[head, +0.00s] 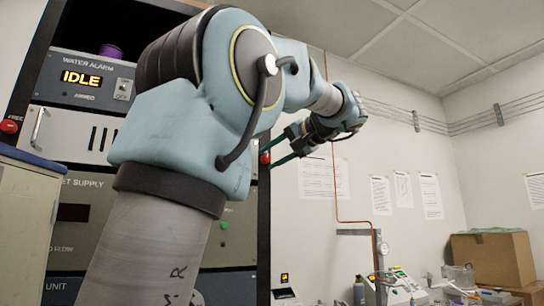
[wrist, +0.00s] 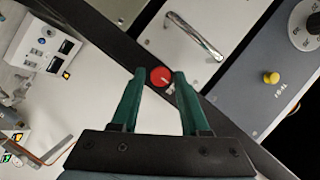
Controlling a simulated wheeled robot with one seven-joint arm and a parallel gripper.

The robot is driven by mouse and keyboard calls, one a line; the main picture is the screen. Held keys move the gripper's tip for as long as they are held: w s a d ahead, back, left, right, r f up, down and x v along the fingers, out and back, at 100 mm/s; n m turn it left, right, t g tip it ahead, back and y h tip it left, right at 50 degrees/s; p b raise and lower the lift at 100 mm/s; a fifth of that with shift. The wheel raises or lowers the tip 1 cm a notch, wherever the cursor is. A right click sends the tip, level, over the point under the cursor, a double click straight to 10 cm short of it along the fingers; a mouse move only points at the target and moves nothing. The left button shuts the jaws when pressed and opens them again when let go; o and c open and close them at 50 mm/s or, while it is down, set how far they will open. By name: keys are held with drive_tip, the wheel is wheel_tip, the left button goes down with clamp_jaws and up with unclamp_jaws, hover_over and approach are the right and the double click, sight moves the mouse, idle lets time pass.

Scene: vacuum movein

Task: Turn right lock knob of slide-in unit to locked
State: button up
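The slide-in unit is the pale panel with a bar handle (head: 38,127) in the rack; its face and handle also show in the wrist view (wrist: 215,70). A red round lock knob (wrist: 160,77) sits on the dark rack rail beside that panel, with a small light mark and partly hidden lettering. It also shows in the head view (head: 265,158) at the rack's right edge. My gripper (wrist: 158,75) is open, its two green fingers on either side of the knob in the picture, with gaps visible. Whether the tips reach the knob's depth is unclear.
Another red knob (head: 9,126) marked FREE is on the left rail. The water alarm unit (head: 92,80) reads IDLE above. A grey panel with a yellow knob (wrist: 271,77) is near in the wrist view. Cardboard boxes (head: 492,258) and bench equipment stand at right.

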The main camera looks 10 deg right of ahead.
clamp_jaws()
drive_tip(key=shift+f+b, duration=0.1)
drive_tip(key=shift+b, duration=0.4)
drive_tip(key=n+h+b, duration=0.1)
drive_tip(key=n+b, duration=0.1)
drive_tip(key=b, duration=0.1)
drive_tip(key=shift+a+b, duration=0.1)
drive_tip(key=shift+b, duration=0.25)
drive_tip(key=n+h+b, duration=0.1)
drive_tip(key=n+b, duration=0.1)
drive_tip(key=n+h+b, duration=0.1)
drive_tip(key=n+b, duration=0.1)
drive_tip(key=shift+s+a+h+b, duration=0.1)
drive_tip(key=shift+a+h+b, duration=0.05)
drive_tip(key=shift+h+b, duration=0.25)
drive_tip(key=n+h+b, duration=0.1)
drive_tip(key=n+b, duration=0.1)
drive_tip(key=n+t+h+b, duration=0.1)
drive_tip(key=shift+s+a+n+h+b, duration=0.1)
drive_tip(key=shift+a+n+h+b, duration=0.2)
drive_tip(key=shift+n+b, duration=0.1)
drive_tip(key=shift+r+n+t+h+b, duration=0.2)
drive_tip(key=shift+n+t+h+b, duration=0.3)
drive_tip(key=shift+n+h+b, duration=0.6)
drive_tip(key=shift+n+b, duration=0.3)
drive_tip(key=shift+y, duration=0.3)
